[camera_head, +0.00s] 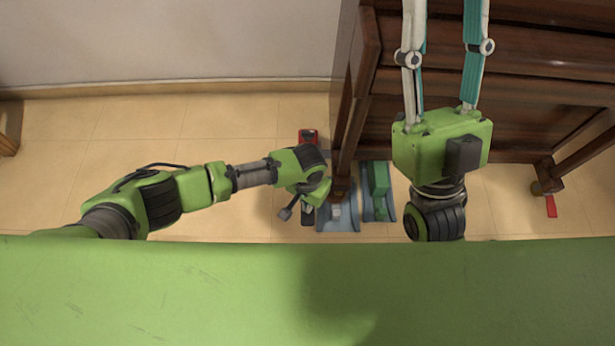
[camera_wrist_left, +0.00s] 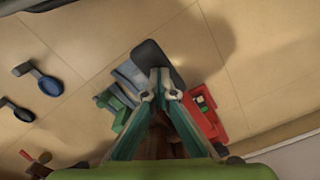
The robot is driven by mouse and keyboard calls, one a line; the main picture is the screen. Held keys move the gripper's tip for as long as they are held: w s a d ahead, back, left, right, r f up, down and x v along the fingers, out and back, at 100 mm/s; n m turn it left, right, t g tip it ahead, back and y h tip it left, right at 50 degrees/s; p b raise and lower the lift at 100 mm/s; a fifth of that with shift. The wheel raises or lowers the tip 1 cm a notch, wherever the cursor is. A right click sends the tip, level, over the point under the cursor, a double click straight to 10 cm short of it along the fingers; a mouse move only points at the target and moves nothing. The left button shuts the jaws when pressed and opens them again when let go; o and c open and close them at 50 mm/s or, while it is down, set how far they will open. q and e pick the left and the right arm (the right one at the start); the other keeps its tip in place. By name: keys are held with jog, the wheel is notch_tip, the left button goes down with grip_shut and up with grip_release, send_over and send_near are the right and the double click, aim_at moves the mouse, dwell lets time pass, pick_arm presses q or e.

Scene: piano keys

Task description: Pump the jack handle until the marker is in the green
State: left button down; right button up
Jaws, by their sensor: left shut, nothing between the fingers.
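A red jack (camera_head: 308,135) lies on the floor beside the piano leg; in the left wrist view its red body (camera_wrist_left: 205,118) is right of my fingers and shows a small green patch. I cannot make out the marker. A black pad, apparently the jack handle (camera_wrist_left: 150,52), lies just beyond my fingertips; whether they touch it I cannot tell. My left gripper (camera_wrist_left: 159,78) is shut and empty, pointing down over the jack; in the head view the wrist (camera_head: 312,190) hides most of the jack. My right gripper (camera_head: 443,45) has its fingers apart, with the tips out of frame.
A blue-grey stand (camera_head: 338,215) and a green block on a base (camera_head: 379,190) stand close right of the jack. The dark wooden piano (camera_head: 500,60) rises behind. A red piece (camera_head: 551,206) lies at the far right.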

pick_arm(q)
jog(key=shift+s+r+p, duration=0.15)
jog(key=shift+r+p, duration=0.65)
jog(key=shift+p, duration=0.05)
jog(key=shift+r+p, duration=0.7)
jog(key=shift+p, duration=0.1)
pick_arm(e)
jog(key=w+f+g+h, duration=0.3)
jog(key=w+f+g, duration=0.6)
jog(key=f, duration=0.5)
jog(key=shift+w+a+f, duration=0.25)
jog(key=shift+w+a, duration=0.05)
jog(key=shift+a, duration=0.05)
